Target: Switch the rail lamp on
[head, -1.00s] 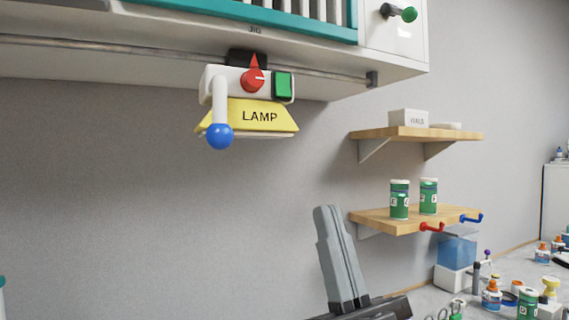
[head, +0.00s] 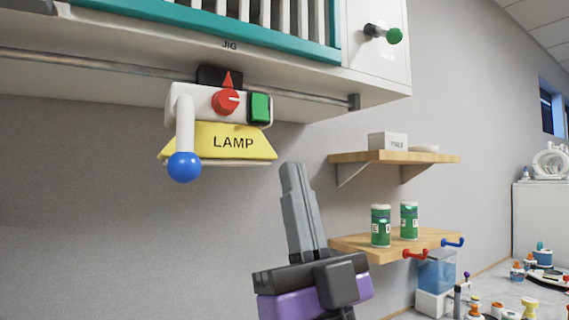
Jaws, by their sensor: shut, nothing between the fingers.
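The rail lamp (head: 219,140) hangs from a metal rail under the wall cabinet. It has a white body, a yellow shade marked LAMP, a red knob (head: 226,101) with a pointer, a green rocker or button (head: 259,108) at its right end, and a white lever with a blue ball (head: 184,167) hanging at its left. No glow shows under the shade. My gripper (head: 291,168) is shut and empty, fingers pointing up, below and to the right of the lamp and apart from it in the picture.
The cabinet (head: 375,75) with the rail (head: 315,96) is above. Two wooden shelves (head: 440,158) stick out from the wall at right; the lower shelf (head: 350,243) carries green cans and red and blue hooks. The cluttered counter is at lower right. The wall left of my gripper is bare.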

